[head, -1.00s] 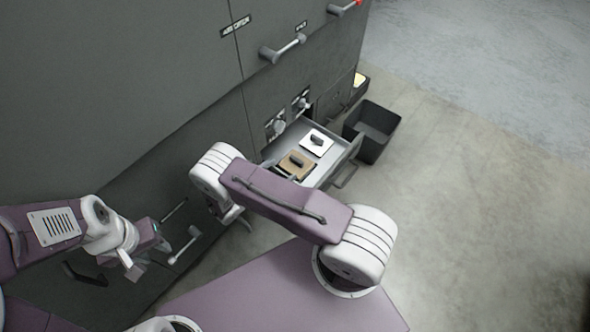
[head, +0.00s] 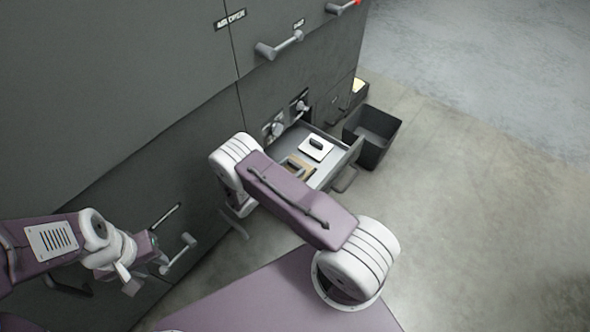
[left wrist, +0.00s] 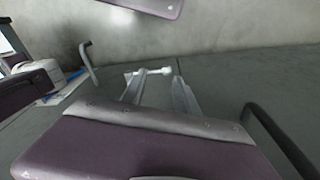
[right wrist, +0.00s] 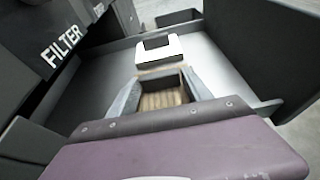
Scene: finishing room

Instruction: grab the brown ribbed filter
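The brown ribbed filter (right wrist: 163,99) lies in the open drawer (head: 332,166). It also shows in the head view (head: 306,170), partly covered by my right arm. In the right wrist view my right gripper (right wrist: 158,84) is open, with its fingers reaching over the drawer on either side of the filter; I cannot tell whether they touch it. A white filter (right wrist: 160,51) with a dark handle lies just beyond it in the drawer. My left gripper (head: 130,279) is by the cabinet front at the lower left, away from the filter. Its fingers (left wrist: 157,88) look apart and empty in the left wrist view.
A grey cabinet (head: 110,90) with bar handles runs along the left. A drawer label reads FILTER (right wrist: 61,47). A dark open bin (head: 373,133) stands on the floor beside the drawer. The floor at the right is clear.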

